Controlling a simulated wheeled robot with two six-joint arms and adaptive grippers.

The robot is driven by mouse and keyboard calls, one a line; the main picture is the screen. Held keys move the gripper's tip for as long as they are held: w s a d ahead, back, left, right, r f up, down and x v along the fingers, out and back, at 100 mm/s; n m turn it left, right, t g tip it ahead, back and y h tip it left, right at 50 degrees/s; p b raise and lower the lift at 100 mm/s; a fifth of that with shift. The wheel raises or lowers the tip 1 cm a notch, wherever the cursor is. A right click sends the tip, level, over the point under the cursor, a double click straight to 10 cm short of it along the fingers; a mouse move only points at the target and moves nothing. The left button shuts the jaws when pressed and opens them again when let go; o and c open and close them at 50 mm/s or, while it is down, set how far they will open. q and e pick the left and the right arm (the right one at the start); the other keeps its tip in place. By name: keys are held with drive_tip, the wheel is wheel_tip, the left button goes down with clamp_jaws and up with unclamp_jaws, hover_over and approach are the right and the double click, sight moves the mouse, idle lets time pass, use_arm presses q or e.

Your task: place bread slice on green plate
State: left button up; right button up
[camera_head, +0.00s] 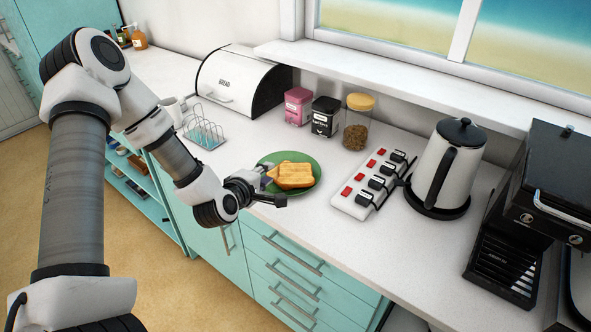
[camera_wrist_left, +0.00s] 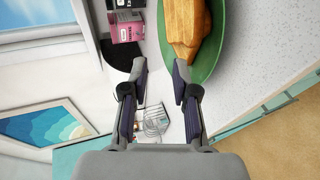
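The green plate (camera_head: 313,165) lies on the white counter. Golden bread (camera_head: 295,175) lies on the plate, apparently two overlapping slices. In the left wrist view the bread (camera_wrist_left: 185,22) and the plate (camera_wrist_left: 215,55) are at the top right. My left gripper (camera_head: 275,186) is at the near left edge of the plate, close to the bread. In the left wrist view its fingers (camera_wrist_left: 161,72) are apart with nothing between them. The plate edge is just ahead of the right-hand finger. My right gripper is not in view.
A wire toast rack (camera_head: 203,133) stands left of the plate, with a bread box (camera_head: 240,82) behind. Pink (camera_head: 297,105) and black (camera_head: 324,117) tins and a jar (camera_head: 357,122) stand behind the plate. A power strip (camera_head: 372,183) and kettle (camera_head: 446,165) are to the right.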

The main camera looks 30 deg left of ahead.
use_arm(q)
drive_tip(key=shift+s+r, duration=0.2)
drive_tip(key=shift+s, duration=0.3)
drive_tip(key=shift+d, duration=0.1)
wheel_tip(320, 180, up, 7)
drive_tip(key=s+p, duration=0.2)
drive_tip(key=p, duration=0.5)
drive_tip(key=s+d+f+m+g+h+b, duration=0.2)
drive_tip(key=s+d+f+m+g, duration=0.3)
drive_tip(key=f, duration=0.5)
drive_tip(key=s+d+f+m+g+h+b, duration=0.1)
drive_tip(key=s+d+f+m+g+b, duration=0.2)
drive_tip(key=s+d+f+m, duration=0.6)
drive_tip(key=s+d+f+m+g+b, duration=0.1)
drive_tip(key=s+f+m+g, duration=0.4)
drive_tip(key=s+f, duration=0.6)
drive_tip(key=shift+s+d+m+g+y, duration=0.3)
drive_tip(key=shift+d, duration=0.15)
